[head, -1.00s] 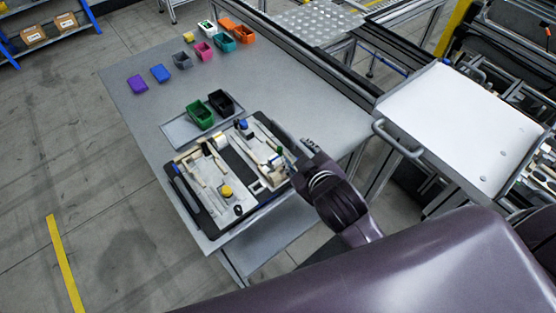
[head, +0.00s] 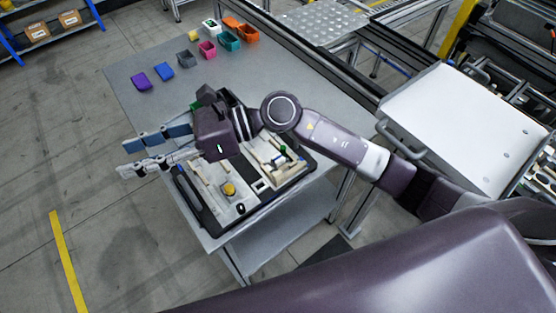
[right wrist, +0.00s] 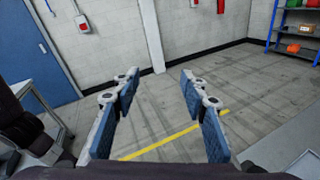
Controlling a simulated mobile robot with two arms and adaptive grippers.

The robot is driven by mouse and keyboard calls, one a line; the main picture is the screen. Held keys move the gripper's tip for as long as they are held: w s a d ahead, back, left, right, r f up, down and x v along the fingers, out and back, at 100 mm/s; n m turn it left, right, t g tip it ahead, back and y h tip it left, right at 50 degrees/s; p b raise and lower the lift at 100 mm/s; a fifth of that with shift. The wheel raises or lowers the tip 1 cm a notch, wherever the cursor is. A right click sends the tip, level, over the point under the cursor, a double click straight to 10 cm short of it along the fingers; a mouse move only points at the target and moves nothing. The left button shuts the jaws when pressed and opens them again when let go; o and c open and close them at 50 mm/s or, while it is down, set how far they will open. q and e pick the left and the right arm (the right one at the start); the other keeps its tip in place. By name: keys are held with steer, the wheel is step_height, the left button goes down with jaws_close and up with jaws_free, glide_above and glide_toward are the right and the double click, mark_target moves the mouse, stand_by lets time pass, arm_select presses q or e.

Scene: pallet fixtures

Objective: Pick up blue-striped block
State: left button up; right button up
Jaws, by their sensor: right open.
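My right gripper (head: 132,158) is open in the head view, pointing left past the table's left edge. In the right wrist view its two blue-padded fingers (right wrist: 158,82) stand apart with nothing between them, only floor and wall beyond. I cannot pick out a blue-striped block in either current view. The black-rimmed pallet fixture (head: 210,217) lies on the grey table (head: 125,90), with pale wooden parts and a yellow round part (head: 229,188) on it. My right arm and gripper body hide the fixture's far left part. My left gripper is not in view.
A purple bin (head: 139,81), a blue bin (head: 163,71), a pink bin (head: 207,49) and others line the table's back. A green bin (head: 196,105) is mostly hidden by my gripper. A white-topped cart (head: 465,125) stands right of the table.

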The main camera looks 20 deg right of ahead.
steer(key=w+d+f+n+g+h, duration=0.1)
steer(key=d+f+n+h, duration=0.4)
steer(key=f, duration=0.5)
steer(key=n+h, duration=0.2)
steer(key=h, duration=1)
glide_above(279, 157)
steer(key=shift+t, duration=0.4)
steer(key=f, duration=0.5)
steer(key=shift+w+d+f, duration=0.1)
steer(key=shift+d+f, duration=0.15)
step_height(279, 157, down, 2)
steer(key=shift+f+p, duration=0.15)
steer(key=shift+p, duration=0.6)
steer(key=f+p, duration=0.3)
steer(key=f, duration=0.1)
steer(key=shift+a, duration=0.2)
steer(key=shift+f, duration=0.65)
jaws_close()
